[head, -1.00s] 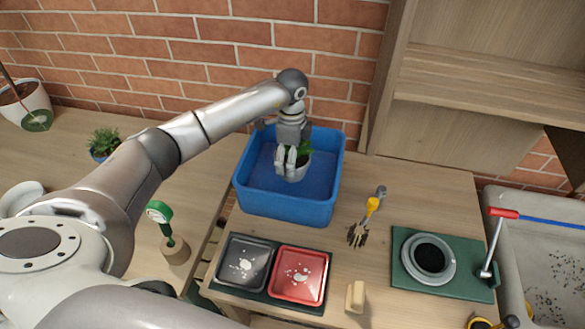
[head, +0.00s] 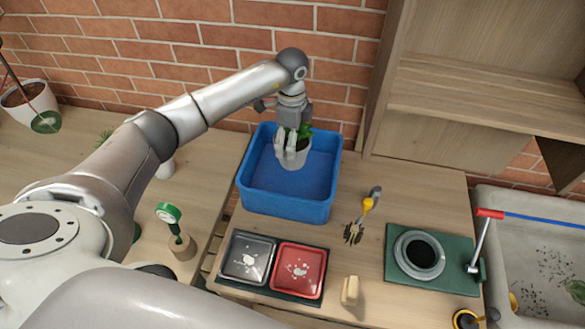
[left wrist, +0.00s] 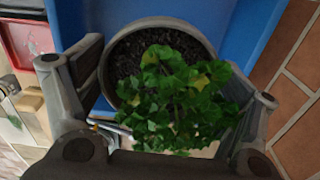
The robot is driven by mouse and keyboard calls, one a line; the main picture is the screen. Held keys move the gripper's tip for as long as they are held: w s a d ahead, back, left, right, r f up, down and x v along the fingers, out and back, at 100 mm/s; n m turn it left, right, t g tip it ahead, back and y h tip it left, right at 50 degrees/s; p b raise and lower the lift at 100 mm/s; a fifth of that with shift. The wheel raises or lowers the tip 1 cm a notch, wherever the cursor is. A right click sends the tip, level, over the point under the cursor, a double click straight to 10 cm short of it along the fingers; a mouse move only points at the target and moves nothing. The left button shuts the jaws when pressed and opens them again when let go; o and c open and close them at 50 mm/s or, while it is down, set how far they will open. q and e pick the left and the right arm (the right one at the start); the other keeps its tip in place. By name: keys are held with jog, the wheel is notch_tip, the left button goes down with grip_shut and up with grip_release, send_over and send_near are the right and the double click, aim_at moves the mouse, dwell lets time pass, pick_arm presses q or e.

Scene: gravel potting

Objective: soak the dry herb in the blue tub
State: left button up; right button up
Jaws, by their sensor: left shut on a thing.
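The herb (left wrist: 178,98) is a leafy green plant with a few yellowish leaves, in a light grey pot (head: 298,157) of dark soil (left wrist: 128,58). My left gripper (head: 290,152) is shut on the pot, which is upright. In the left wrist view its fingers lie on either side of the pot (left wrist: 208,42). The pot is over the inside of the blue tub (head: 283,206), toward its back. I see blue floor in front of the pot; I cannot tell whether its base touches water. My right gripper is not in view.
Black (head: 245,258) and red (head: 299,270) trays stand before the tub. A yellow-handled tool (head: 367,205) lies to its right. Farther right are a green board (head: 456,281) and a sink (head: 530,215). A green-topped gauge (head: 168,212) stands left, and a brick wall rises behind.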

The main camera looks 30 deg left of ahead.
pick_arm(q)
jog(key=shift+r+p, duration=1.55)
jog(key=shift+r, duration=0.95)
jog(key=shift+r+p, duration=1.15)
jog(key=shift+r, duration=0.4)
jog(key=shift+f, duration=0.1)
